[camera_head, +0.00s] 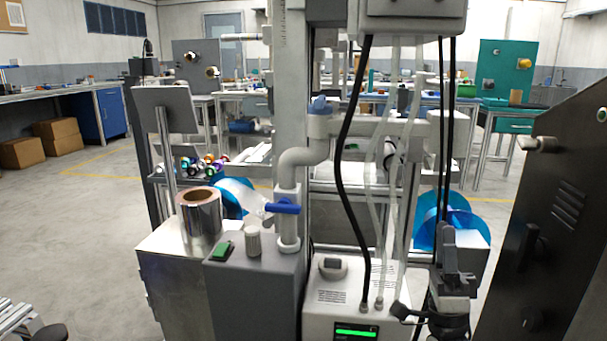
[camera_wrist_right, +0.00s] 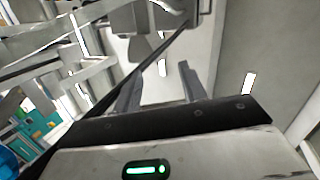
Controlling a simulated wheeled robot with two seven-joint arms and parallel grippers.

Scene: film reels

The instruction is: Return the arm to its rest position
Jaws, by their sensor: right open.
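My right gripper (camera_head: 447,240) is at the lower right of the head view, its arm upright and its fingers pointing up. It stands in front of a blue reel (camera_head: 426,228). In the right wrist view the two grey fingers (camera_wrist_right: 160,85) are spread apart with nothing between them, and bright wall or ceiling shows beyond. My left gripper is not seen in either view.
A machine with a grey post (camera_head: 291,90), hanging black cables and a white box (camera_head: 325,318) fills the middle. A silver roll (camera_head: 200,228) stands on a metal cabinet to the left. A dark panel (camera_head: 550,240) rises at the right. Open floor (camera_head: 80,220) lies left.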

